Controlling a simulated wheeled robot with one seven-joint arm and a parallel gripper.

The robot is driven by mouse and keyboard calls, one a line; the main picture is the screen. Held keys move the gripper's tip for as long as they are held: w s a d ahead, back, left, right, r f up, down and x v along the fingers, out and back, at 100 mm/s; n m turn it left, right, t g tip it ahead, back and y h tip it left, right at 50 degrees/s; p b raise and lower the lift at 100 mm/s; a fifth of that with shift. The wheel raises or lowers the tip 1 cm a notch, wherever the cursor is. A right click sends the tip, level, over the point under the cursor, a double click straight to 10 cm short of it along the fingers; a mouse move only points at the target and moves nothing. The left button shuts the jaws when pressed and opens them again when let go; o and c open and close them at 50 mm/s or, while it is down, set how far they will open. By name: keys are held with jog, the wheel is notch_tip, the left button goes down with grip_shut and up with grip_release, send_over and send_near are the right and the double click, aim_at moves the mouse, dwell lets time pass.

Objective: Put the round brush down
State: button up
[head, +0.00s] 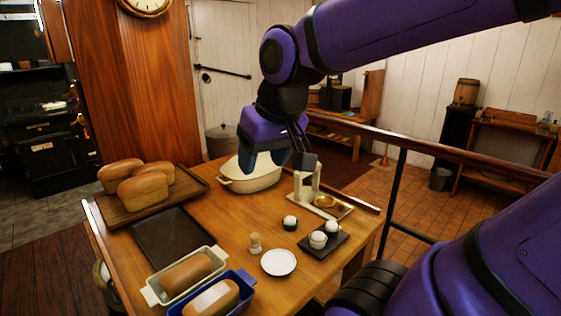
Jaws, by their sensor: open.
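A small upright object with a pale tan body (255,243), likely the round brush, stands on the wooden table (215,222) left of a white saucer (279,263). It is too small for me to make out bristles. My gripper (277,162) points down over the far part of the table, in front of a cream oval dish (238,180) in the picture and partly hiding it. Its fingers are apart and I see nothing held between them. The small object is well clear of the gripper, nearer the camera.
Bread loaves (146,188) lie on a wooden board at the left, beside a dark flat tray (171,240). Two loaf tins stand at the near edge. A dark square tray (332,243) holds white round items. A cream stand (307,190) is close to the gripper's right.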

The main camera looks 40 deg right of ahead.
jog(key=shift+n+t, duration=0.4)
jog(key=shift+n, duration=0.3)
jog(key=s, duration=0.3)
jog(key=s+a+r, duration=0.1)
jog(key=s, duration=0.1)
jog(key=shift+s, duration=0.25)
dwell(0.4)
